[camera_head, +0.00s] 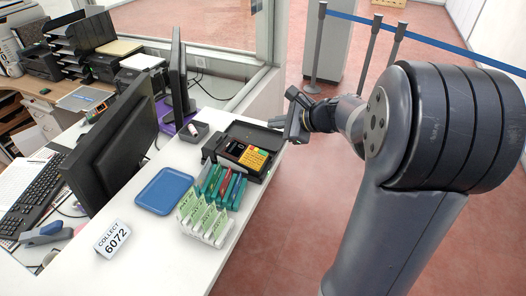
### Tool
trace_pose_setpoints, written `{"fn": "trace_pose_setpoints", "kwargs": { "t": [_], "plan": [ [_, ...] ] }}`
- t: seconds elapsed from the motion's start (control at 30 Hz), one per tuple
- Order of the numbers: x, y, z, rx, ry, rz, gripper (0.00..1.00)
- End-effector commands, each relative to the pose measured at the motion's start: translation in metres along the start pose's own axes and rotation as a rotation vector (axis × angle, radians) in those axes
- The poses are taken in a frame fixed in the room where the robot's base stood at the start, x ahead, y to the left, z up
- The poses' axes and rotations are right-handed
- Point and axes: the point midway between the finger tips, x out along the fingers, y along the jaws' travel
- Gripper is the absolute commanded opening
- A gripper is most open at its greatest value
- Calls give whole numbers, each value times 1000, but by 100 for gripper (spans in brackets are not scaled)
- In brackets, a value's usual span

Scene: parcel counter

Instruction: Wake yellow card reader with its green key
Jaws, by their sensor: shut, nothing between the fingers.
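The yellow card reader (255,159) lies in a dark open case (262,136) near the right edge of the white counter. Its yellow keypad faces up, with a dark part and orange-red patches to its left. The keys are too small here to tell the green key for sure. My gripper (286,117) is above and to the right of the reader, by the counter's right edge. It is shut and empty, and appears apart from the reader.
A card rack (207,219) with green, teal and red cards stands in front of the reader. Monitors (112,150) stand left.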

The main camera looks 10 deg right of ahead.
Motion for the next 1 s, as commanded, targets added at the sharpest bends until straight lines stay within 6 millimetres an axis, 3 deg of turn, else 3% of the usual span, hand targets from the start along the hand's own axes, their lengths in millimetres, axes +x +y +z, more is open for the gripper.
{"fn": "trace_pose_setpoints", "kwargs": {
  "t": [0.33, 0.8, 1.0],
  "plan": [
    [10, 8, -7, -2, -1, 2, 0],
    [54, 41, -40, -2, -1, 2, 0],
    [62, 46, -45, -2, -1, 1, 0]
  ]
}}
